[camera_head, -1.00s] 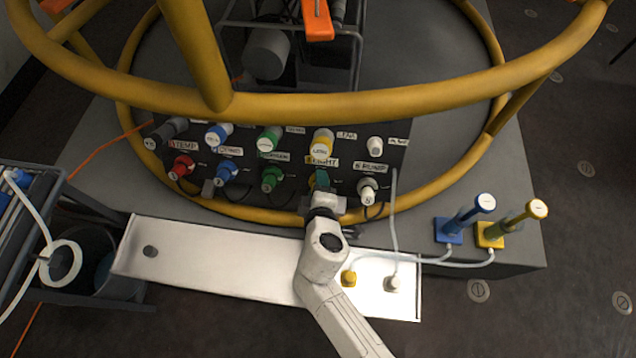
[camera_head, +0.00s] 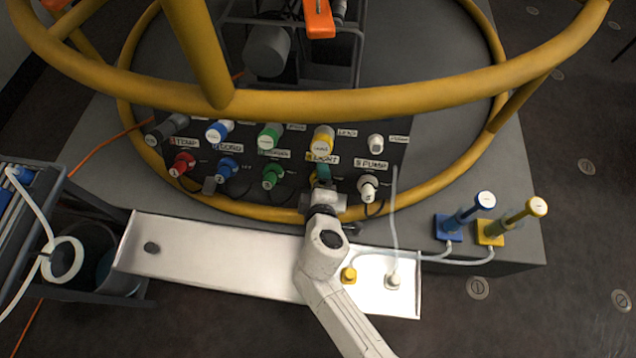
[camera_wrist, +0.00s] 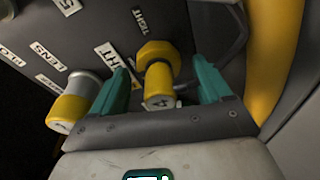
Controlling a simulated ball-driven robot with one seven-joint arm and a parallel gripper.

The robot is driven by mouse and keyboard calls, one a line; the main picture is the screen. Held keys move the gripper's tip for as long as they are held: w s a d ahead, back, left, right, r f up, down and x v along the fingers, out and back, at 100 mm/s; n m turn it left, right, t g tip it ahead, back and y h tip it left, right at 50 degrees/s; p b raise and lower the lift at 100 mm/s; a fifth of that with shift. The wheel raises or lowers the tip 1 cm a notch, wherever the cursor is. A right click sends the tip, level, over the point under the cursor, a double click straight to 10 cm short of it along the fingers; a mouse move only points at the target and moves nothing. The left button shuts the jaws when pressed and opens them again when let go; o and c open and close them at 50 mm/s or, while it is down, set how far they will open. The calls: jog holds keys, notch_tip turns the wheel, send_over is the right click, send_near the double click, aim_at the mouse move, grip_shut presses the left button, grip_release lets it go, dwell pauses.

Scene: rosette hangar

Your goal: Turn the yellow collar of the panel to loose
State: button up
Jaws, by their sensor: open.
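The yellow collar (camera_wrist: 158,52) shows in the wrist view as a faceted ring at the panel (camera_wrist: 105,22), around a yellow plug marked 4 (camera_wrist: 158,88). My gripper (camera_wrist: 160,76) is open, with one teal finger on each side of the plug. The fingers appear apart from the plug and point toward the panel. A label reading TIGHT (camera_wrist: 139,20) sits beside the collar. In the head view, my gripper (camera_head: 322,178) is at the lower row of the panel (camera_head: 225,140), under the LIGHT label, and hides most of that collar.
A second yellow connector (camera_head: 323,138) sits just above, and the white PUMP plug (camera_head: 367,187) is to the right. Green (camera_head: 272,177), blue and red plugs are to the left. A yellow tube rail (camera_head: 300,106) crosses over the panel. A white plate (camera_head: 215,258) lies in front.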

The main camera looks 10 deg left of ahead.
jog(key=p+v, duration=0.3)
jog(key=v, duration=0.7)
jog(key=shift+s, duration=0.4)
jog(key=shift+d+r, duration=0.1)
jog(key=shift+r, duration=0.05)
